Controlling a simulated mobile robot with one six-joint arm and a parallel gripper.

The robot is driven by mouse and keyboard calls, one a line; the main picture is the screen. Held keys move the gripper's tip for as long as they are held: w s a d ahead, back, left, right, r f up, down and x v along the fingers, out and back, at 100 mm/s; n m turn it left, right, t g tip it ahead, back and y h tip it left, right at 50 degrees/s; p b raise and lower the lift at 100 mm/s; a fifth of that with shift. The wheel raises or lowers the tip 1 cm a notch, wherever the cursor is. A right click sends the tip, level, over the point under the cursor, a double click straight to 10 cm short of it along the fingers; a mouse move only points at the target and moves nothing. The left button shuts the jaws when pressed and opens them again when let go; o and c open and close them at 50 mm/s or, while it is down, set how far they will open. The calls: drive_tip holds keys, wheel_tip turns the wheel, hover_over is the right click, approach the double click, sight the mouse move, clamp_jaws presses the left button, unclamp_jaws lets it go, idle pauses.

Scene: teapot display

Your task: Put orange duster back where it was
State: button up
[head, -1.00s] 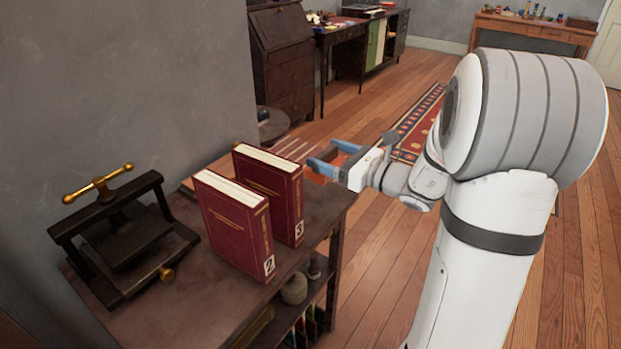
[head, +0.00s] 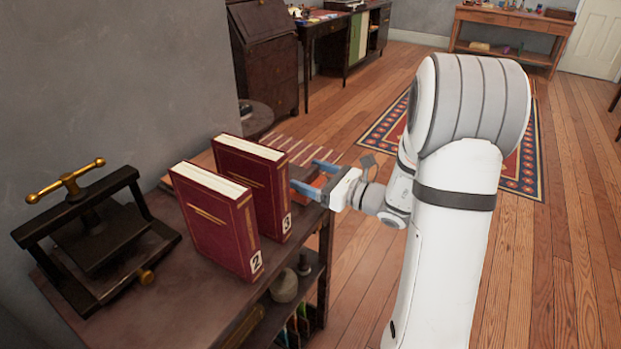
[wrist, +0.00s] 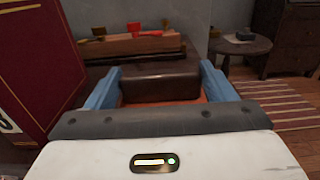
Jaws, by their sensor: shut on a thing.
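My gripper (head: 312,182) has blue fingers and stands at the right of book 3, near the table's edge. It is shut on the orange duster (head: 319,181), which shows only as a small orange patch between the fingers. In the wrist view the duster (wrist: 165,101) shows as an orange strip between my gripper's fingers (wrist: 160,88). A dark brown block shape lies just beyond that strip; I cannot tell whether it is part of the duster. Most of the duster is hidden, and I cannot tell whether it touches the table.
Two upright red books, numbered 2 (head: 212,222) and 3 (head: 255,185), stand on the dark table (head: 200,305). A black press with a brass handle (head: 90,228) is at left. A wooden rack with red pieces (wrist: 130,44) is ahead. A round side table (wrist: 240,45) stands beyond.

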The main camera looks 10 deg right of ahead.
drive_tip(key=o, duration=0.9)
drive_tip(key=shift+f, duration=0.1)
drive_tip(key=shift+o, duration=0.2)
drive_tip(key=shift+d+r, duration=0.1)
drive_tip(key=shift+r, duration=0.1)
drive_tip(key=p+v, duration=0.1)
drive_tip(key=v, duration=1.1)
drive_tip(key=shift+p, duration=0.35)
drive_tip(key=shift+f, duration=0.1)
